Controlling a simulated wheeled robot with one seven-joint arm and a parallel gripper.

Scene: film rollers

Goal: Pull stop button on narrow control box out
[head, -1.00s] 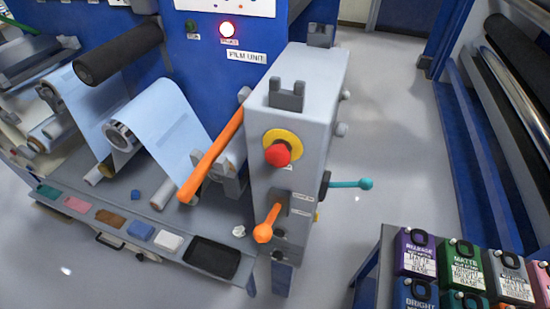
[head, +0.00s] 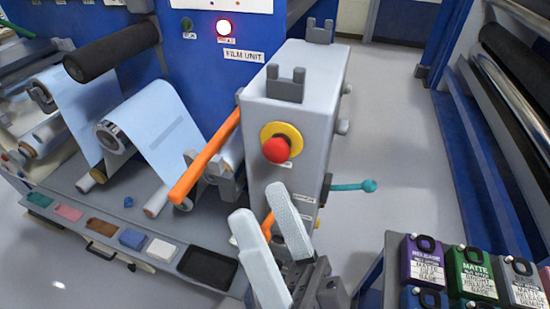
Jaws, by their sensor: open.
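The red stop button (head: 276,150) sits on a yellow round plate (head: 290,132) on the front face of the narrow grey control box (head: 312,85). My gripper (head: 256,208) has come into the head view below the button, with its two pale fingers apart and nothing between them. The fingertips are apart from the button in the picture, lower on the box front. My gripper hides most of the lower orange lever (head: 268,224) and part of the box's lower face.
A long orange lever (head: 205,158) runs along the box's left side. A teal-knobbed lever (head: 352,186) sticks out right. A tray shelf (head: 90,228) and film rolls (head: 160,130) lie left. Ink containers (head: 470,270) stand at lower right. Open floor (head: 385,120) lies right of the box.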

